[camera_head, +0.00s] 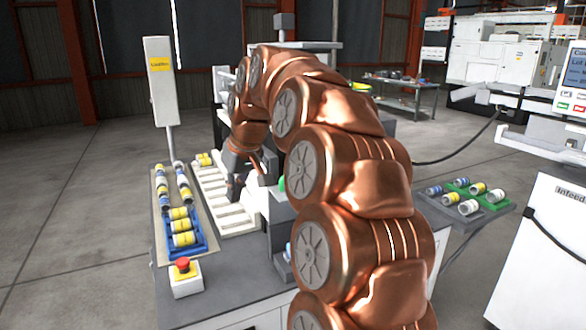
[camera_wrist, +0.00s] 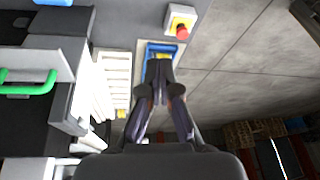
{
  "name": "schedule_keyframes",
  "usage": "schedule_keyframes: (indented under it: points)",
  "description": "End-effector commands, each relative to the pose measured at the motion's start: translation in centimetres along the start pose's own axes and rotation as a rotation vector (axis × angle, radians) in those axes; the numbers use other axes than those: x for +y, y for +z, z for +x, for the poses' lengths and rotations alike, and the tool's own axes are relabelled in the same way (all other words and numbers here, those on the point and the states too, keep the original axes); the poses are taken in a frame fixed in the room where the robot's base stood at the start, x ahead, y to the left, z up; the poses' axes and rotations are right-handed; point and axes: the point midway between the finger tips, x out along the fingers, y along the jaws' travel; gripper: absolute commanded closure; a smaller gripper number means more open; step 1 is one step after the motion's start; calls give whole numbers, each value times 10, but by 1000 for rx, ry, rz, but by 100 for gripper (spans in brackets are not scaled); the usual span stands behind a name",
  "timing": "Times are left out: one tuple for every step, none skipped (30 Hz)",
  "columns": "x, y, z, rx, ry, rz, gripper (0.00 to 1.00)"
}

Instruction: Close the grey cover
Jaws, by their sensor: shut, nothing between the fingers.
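A light grey panel (camera_wrist: 38,66) with a green bar handle (camera_wrist: 27,88) is at the left of the wrist view; it looks like the grey cover. Darker grey and black machine parts surround it, and I cannot tell how far open it is. In the head view my arm hides most of it; only a bit of the green handle (camera_head: 281,184) shows. My gripper (camera_wrist: 161,88) is shut and empty, apart from the handle. In the head view, my gripper (camera_head: 236,188) is above the white slotted rack, left of the machine.
The white slotted rack (camera_head: 222,208) lies beside a blue tray (camera_head: 202,244) of yellow-labelled cans. A red emergency button (camera_head: 183,265) stands in front. A sign post (camera_head: 160,82) rises behind. A green tray (camera_head: 488,190) of cans is on the right. The floor at left is clear.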

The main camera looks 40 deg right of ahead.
Motion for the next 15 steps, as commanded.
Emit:
schedule_keyframes:
  points:
    - [22, -12, -2, 23, 11, 23, 100]
    - [34, -19, -7, 42, 19, 32, 100]
    - [50, -26, -10, 60, 29, 45, 100]
    - [64, -31, -13, 75, 38, 57, 100]
    - [77, -36, -16, 90, 47, 68, 100]
    - [94, -41, -20, 109, 60, 81, 100]
    - [108, -45, -24, 124, 71, 93, 100]
    - [120, -48, -27, 136, 82, 104, 100]
    - [136, -50, -30, 149, 95, 116, 100]
    - [148, -52, -34, 162, 106, 126, 100]
    - [159, -53, -37, 172, 116, 136, 100]
    - [172, -53, -40, 181, 127, 146, 100]
    - [181, -54, -42, 189, 136, 154, 100]
    - [190, -54, -44, 196, 144, 162, 100]
    - [199, -53, -47, 204, 154, 171, 100]
